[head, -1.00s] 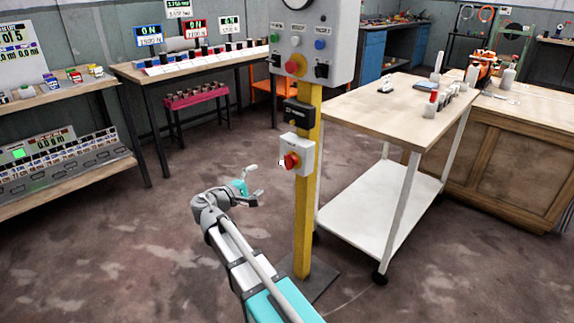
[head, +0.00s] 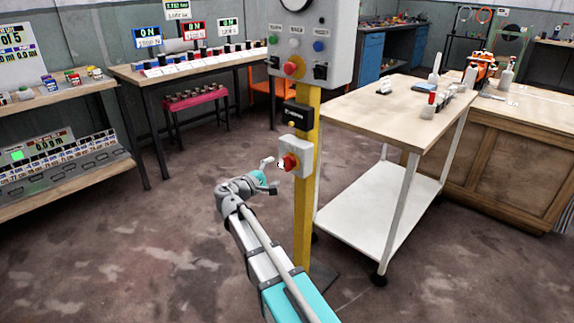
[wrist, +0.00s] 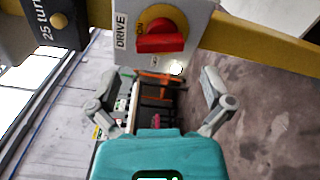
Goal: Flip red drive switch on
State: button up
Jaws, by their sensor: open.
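The red drive switch (head: 290,162) is a red rotary handle on a yellow disc, set in a light grey box (head: 301,146) on the yellow post (head: 303,225). In the wrist view the red handle (wrist: 162,38) is near the top centre, beside a "DRIVE" label (wrist: 120,31); the label is turned sideways. My gripper (head: 271,175) is open and empty just left of and slightly below the switch in the head view. In the wrist view its two fingers (wrist: 160,85) are spread below the switch box, apart from the handle.
A black box marked "25 turns" (wrist: 55,22) is on the post next to the switch box. The control panel (head: 325,45) with gauge and buttons is above. A white cart (head: 385,220) stands close on the right. Floor left of the post is clear.

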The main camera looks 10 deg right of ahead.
aim_at(285, 165)
jog(key=shift+x, duration=3.05)
jog(key=shift+c, duration=0.3)
jog(key=c, duration=0.9)
jog(key=shift+c, duration=0.2)
jog(key=shift+m, duration=1.7)
